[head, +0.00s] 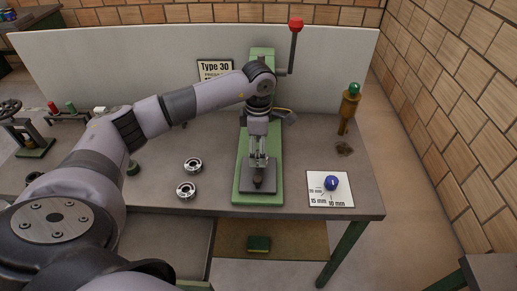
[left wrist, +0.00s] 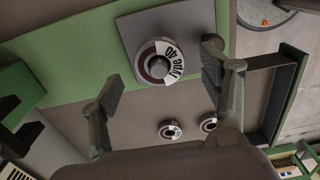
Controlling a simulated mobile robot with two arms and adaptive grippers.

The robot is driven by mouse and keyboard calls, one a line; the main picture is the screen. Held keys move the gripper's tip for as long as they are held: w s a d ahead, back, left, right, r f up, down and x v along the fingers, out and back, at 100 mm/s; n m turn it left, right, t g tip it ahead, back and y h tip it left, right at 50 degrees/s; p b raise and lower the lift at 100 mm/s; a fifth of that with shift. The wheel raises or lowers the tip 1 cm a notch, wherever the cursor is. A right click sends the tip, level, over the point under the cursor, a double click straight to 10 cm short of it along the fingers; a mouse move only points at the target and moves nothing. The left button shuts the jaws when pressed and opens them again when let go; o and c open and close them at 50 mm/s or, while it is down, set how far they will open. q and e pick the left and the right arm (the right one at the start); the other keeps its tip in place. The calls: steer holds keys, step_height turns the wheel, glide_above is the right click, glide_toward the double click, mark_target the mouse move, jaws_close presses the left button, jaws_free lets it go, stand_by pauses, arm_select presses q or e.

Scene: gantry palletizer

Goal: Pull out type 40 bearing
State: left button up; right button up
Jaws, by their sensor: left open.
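The type 40 bearing (left wrist: 176,62), a ring with a white label marked "Type 40", sits on a grey plate (left wrist: 135,30) on the green base of the press. A round pin shows in its middle. In the head view, my left gripper (head: 259,163) points down over the press plate (head: 275,187) and largely hides the bearing. My right gripper is not in view.
The green press (head: 262,57) has a lever with a red knob (head: 295,24). Two loose bearings (head: 186,190) (head: 193,165) lie on the table left of it. A white card with a blue ball (head: 331,183) lies right. A "Type 30" sign (head: 213,70) stands behind.

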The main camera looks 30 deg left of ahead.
arm_select(q)
steer(key=shift+f, duration=1.15)
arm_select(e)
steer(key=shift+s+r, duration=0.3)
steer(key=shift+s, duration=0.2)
arm_select(q)
steer(key=shift+c, duration=0.4)
steer(key=c, duration=1.3)
steer(key=shift+o, duration=0.2)
steer(key=shift+r, duration=0.2)
steer(key=shift+r+p, duration=1.25)
steer(key=shift+r, duration=0.75)
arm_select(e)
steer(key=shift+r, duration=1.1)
